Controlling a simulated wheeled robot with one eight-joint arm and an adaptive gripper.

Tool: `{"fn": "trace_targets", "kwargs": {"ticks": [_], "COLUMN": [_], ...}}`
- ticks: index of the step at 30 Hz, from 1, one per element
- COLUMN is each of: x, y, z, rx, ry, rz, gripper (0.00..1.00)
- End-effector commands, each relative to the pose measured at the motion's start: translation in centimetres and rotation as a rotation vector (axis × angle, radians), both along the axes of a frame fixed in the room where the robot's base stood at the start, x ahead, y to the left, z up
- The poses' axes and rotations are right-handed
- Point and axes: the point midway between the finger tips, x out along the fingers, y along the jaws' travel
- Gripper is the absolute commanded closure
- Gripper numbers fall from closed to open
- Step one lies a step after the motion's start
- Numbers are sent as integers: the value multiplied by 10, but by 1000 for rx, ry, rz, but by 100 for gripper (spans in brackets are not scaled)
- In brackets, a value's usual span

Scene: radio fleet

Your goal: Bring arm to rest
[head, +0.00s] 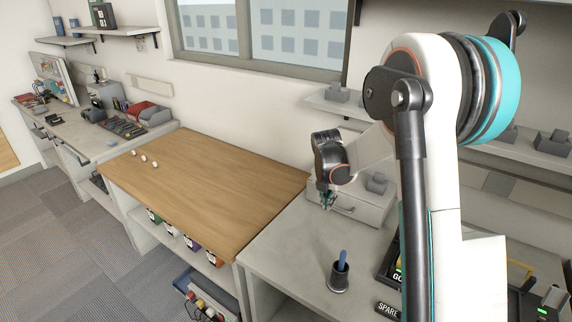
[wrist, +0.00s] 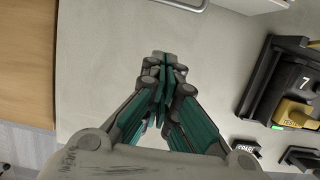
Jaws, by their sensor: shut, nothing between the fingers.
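My gripper (head: 326,199) hangs at the end of my raised arm, above the grey counter (head: 285,245) in the head view. In the wrist view my gripper (wrist: 163,88) points down over bare grey counter. Its teal-lined fingers are together and nothing is between them. My arm is bent and covers much of the right side of the head view. It hides part of the counter and the shelf behind.
A dark cup (head: 339,275) with a blue item stands on the counter. A radio charger (wrist: 285,95) marked 7 is at right in the wrist view. The wooden worktop (head: 205,190) is mostly clear.

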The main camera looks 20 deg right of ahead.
Motion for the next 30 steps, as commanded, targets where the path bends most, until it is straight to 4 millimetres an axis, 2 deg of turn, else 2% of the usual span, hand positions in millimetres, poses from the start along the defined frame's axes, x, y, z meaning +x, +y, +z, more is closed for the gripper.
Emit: {"fn": "trace_targets", "kwargs": {"ticks": [5,11,15,21,30], "x": [-4,-27,-53,-95,-165], "y": [4,27,47,76,114], "z": [7,51,86,127,165], "rx": [7,60,123,234,437], "ry": [-13,-103,-187,-294,-418], "rz": [-29,-235,-441,-731,-1165], "gripper": [100,100,100,100,100]}}
